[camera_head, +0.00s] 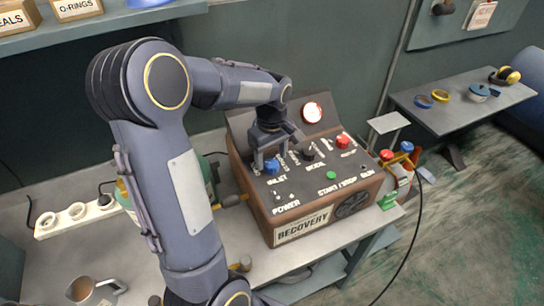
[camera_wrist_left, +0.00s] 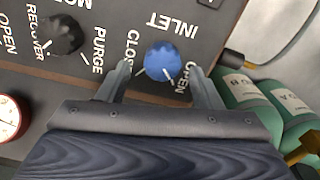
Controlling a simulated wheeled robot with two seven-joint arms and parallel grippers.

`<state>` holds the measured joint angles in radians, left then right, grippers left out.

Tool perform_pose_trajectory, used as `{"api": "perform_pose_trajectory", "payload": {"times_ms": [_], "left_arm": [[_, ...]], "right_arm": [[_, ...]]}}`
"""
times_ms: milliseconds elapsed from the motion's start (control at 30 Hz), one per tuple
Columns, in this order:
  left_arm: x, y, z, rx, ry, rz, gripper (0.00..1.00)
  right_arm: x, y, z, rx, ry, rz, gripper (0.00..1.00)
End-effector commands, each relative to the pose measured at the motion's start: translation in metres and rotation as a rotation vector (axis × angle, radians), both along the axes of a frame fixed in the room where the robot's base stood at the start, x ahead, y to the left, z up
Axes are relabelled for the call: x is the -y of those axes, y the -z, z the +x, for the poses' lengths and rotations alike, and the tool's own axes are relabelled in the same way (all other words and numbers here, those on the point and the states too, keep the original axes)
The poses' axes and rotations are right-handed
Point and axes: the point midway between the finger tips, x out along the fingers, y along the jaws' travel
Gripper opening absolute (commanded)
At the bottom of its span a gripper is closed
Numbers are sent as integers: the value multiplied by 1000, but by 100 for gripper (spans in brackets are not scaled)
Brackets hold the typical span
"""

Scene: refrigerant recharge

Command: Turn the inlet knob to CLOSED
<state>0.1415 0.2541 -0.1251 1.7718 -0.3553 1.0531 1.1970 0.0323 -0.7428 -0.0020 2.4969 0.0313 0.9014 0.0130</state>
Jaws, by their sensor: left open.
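The blue inlet knob (camera_head: 271,167) sits on the sloping top panel of the recovery machine (camera_head: 300,212). It also shows in the left wrist view (camera_wrist_left: 161,58), with INLET printed beside it. CLOSED, partly covered by a finger, is on its left and OPEN on its right. A white mark on the knob points to the lower right, toward OPEN. My left gripper (camera_head: 267,160) is over the knob. In the left wrist view the fingers (camera_wrist_left: 160,72) are apart on either side of the knob, with small gaps. My right gripper is out of view.
A black mode knob (camera_wrist_left: 62,36) and a red knob (camera_head: 343,141) share the panel. A lit round gauge (camera_head: 312,112) stands behind. Green cylinders (camera_wrist_left: 245,90) stand beside the machine. A power strip (camera_head: 75,215) lies left; a side table (camera_head: 450,110) stands right.

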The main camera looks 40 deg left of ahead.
Motion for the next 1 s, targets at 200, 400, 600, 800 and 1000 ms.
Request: {"api": "perform_pose_trajectory", "payload": {"times_ms": [200, 400, 600, 800, 1000], "left_arm": [[0, 15, 0, 0, 0, 0, 59], [0, 16, 0, 1, 1, 0, 59], [0, 16, 0, 1, 1, 0, 38], [0, 16, 0, 1, 2, 0, 15], [0, 16, 0, 1, 17, 0, 15]], "right_arm": [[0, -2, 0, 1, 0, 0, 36], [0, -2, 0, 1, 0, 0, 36], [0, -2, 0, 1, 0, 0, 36], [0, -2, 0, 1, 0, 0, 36], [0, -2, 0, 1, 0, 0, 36]]}}
